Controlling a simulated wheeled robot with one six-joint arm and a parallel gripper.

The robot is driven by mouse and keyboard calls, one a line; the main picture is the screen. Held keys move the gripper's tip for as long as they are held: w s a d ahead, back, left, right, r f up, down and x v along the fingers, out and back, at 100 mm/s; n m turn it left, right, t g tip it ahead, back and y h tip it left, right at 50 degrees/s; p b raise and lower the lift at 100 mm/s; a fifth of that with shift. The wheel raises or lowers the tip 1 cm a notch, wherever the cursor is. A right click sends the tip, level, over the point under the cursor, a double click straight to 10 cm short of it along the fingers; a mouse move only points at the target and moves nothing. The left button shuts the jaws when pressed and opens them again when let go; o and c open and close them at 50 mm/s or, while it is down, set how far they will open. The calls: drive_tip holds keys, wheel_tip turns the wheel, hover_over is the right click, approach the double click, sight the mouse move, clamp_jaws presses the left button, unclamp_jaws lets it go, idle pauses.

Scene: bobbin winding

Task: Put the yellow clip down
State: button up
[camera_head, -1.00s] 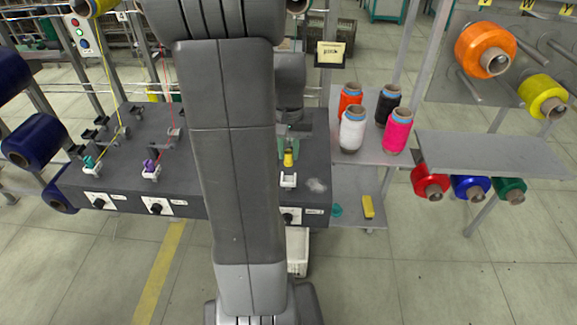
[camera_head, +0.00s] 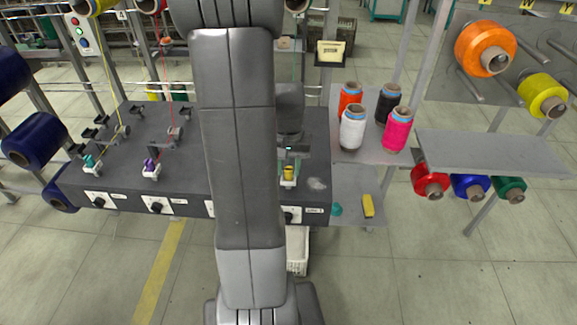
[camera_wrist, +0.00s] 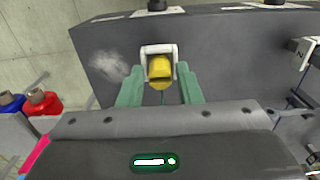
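The yellow clip (camera_head: 288,173) is at the white holder on the front right of the dark machine bench. In the wrist view the clip (camera_wrist: 160,72) sits inside the white bracket (camera_wrist: 146,50), between the two green fingers. My gripper (camera_wrist: 160,82) reaches down over it from above. Its fingers stand apart on either side, with a narrow gap showing between each finger and the clip. The clip's underside is hidden. In the head view my arm hides part of the bench.
Teal (camera_head: 91,162) and purple (camera_head: 150,166) pieces sit in similar white holders to the left. White (camera_head: 352,128), pink (camera_head: 397,130), red and black spools stand on the shelf at right. A yellow block (camera_head: 368,206) lies on the lower shelf.

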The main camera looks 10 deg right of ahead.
sight(289, 169)
drive_tip(key=shift+o, duration=0.6)
drive_tip(key=shift+r, duration=0.1)
drive_tip(key=shift+r, duration=0.2)
wheel_tip(289, 169, up, 12)
drive_tip(key=shift+f, duration=0.15)
wheel_tip(289, 169, down, 13)
drive_tip(key=shift+r, duration=0.1)
wheel_tip(289, 169, up, 3)
drive_tip(key=shift+f, duration=0.2)
drive_tip(key=shift+r, duration=0.5)
